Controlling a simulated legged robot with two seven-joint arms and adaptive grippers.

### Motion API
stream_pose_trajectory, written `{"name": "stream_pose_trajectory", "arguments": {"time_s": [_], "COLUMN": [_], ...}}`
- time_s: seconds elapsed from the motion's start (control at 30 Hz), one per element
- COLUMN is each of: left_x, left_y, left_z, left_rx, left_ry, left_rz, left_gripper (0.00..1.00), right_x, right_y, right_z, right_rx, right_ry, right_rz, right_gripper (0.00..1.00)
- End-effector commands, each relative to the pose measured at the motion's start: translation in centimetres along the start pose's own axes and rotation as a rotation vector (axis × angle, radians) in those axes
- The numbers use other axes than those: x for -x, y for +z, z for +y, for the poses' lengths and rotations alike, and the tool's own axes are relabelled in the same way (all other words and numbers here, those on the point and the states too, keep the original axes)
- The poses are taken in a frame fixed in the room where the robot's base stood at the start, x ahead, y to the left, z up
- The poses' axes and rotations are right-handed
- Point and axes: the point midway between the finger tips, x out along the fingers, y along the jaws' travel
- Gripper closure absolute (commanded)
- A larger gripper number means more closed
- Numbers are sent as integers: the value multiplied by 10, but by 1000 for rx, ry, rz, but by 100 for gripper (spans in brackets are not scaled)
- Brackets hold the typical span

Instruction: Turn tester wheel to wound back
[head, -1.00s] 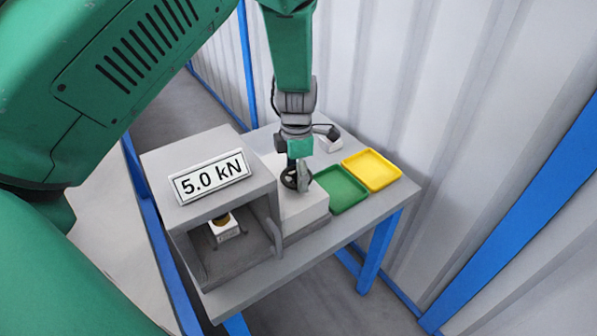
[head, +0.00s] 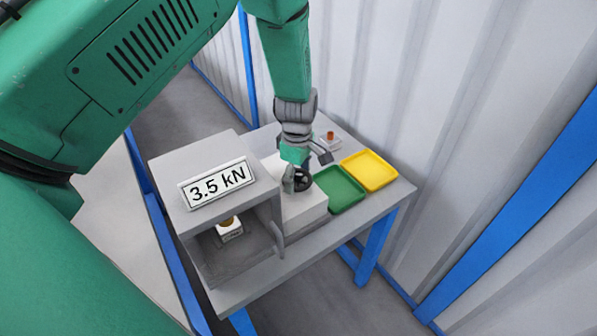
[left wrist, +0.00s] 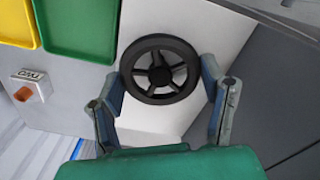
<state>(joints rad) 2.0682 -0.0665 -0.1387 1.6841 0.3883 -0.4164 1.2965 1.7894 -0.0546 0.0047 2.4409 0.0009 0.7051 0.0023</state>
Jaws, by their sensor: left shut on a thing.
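The tester wheel (head: 303,178) is a small black spoked handwheel on top of the pale block beside the tester housing. It also shows in the left wrist view (left wrist: 181,91), lying between my two fingers. My left gripper (head: 292,180) comes down from above and is shut on the wheel's rim, one finger at each side in the left wrist view (left wrist: 166,80). The tester (head: 193,163) is a grey box whose display (head: 217,184) reads 3.5 kN. Its front chamber is open and holds a white block (head: 229,231) with a brass-coloured top. My right gripper is not in view.
A green tray (head: 342,206) and a yellow tray (head: 368,171) lie right of the wheel. A small box with an orange button (head: 329,136) stands behind. The grey table (head: 262,285) has blue legs, and a corrugated wall rises close behind.

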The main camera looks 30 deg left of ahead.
Motion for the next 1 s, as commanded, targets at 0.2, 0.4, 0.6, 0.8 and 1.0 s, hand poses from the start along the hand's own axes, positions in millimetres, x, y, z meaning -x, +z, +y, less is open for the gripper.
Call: {"name": "stream_pose_trajectory", "arguments": {"time_s": [0.2,0.4,0.6,0.8,1.0], "left_x": [2,2,2,3,3], "left_y": [-1,-1,-1,-1,-1], "left_z": [2,3,3,4,4], "left_rx": [-203,-394,-583,-773,-963], "left_ry": [5,7,7,8,10], "left_rz": [0,1,2,3,5], "left_gripper": [64,64,64,64,64], "right_x": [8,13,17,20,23], "right_y": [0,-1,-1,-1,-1], "right_z": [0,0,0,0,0], "right_rx": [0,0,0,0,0], "right_ry": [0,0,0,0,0], "right_rz": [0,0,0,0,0], "right_gripper": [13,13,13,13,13]}}
